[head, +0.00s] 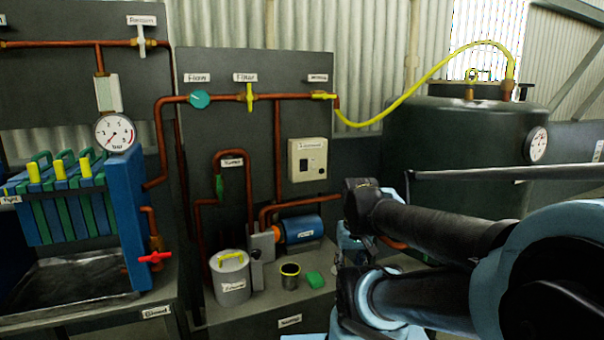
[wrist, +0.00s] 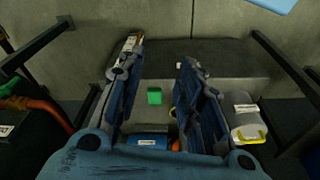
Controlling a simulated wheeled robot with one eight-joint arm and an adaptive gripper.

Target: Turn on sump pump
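A blue cylindrical pump motor (head: 300,230) lies on the low bench with a small label too small to read. It shows partly at the bottom of the wrist view (wrist: 150,141), between the bases of my fingers. A cream switch box (head: 308,160) with a dark switch is on the grey panel above it; its label is not clearly legible. I cannot tell which of these the sump pump label is on. My gripper (wrist: 158,65) is open and empty, pointing down over the bench. In the head view my arm hides most of it, right of the motor.
A green block (head: 315,280), a dark cup with a yellow rim (head: 290,276) and a grey lidded canister (head: 231,277) stand on the bench. Copper pipes (head: 278,150) run across the panel. A large dark tank (head: 440,150) with a yellow hose (head: 420,88) stands at right.

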